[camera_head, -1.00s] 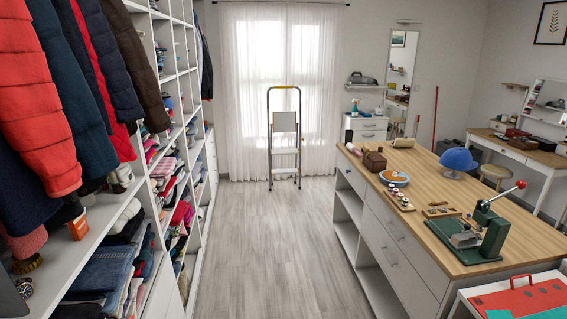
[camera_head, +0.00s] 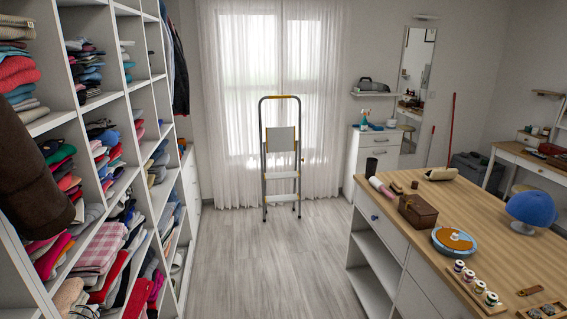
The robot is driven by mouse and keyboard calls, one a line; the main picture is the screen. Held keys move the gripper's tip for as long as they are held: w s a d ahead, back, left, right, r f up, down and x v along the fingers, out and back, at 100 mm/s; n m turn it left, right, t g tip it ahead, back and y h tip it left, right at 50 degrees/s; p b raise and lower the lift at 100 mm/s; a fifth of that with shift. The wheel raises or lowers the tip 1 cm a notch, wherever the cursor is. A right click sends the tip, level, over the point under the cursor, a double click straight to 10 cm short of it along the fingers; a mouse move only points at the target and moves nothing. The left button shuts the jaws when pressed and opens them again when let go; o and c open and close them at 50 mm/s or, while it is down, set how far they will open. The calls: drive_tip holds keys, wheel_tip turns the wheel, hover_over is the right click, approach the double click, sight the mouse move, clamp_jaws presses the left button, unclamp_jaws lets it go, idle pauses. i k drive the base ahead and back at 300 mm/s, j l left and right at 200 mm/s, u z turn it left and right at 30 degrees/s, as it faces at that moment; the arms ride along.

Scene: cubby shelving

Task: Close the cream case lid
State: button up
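I see nothing that is clearly a cream case with a lid. My gripper is not in view.
The wooden-topped island (camera_head: 478,235) fills the right side, with a blue cap (camera_head: 532,207) and a round blue-rimmed item (camera_head: 454,241) on it. Cubby shelving (camera_head: 110,105) with folded clothes lines the left. The grey floor (camera_head: 270,260) between is clear up to a stepladder (camera_head: 280,165).

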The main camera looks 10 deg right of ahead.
sight(448, 172)
drive_tip(key=i+z, duration=0.1)
drive_tip(key=i, duration=0.95)
drive_tip(key=i+j+z, duration=0.1)
drive_tip(key=i, duration=0.95)
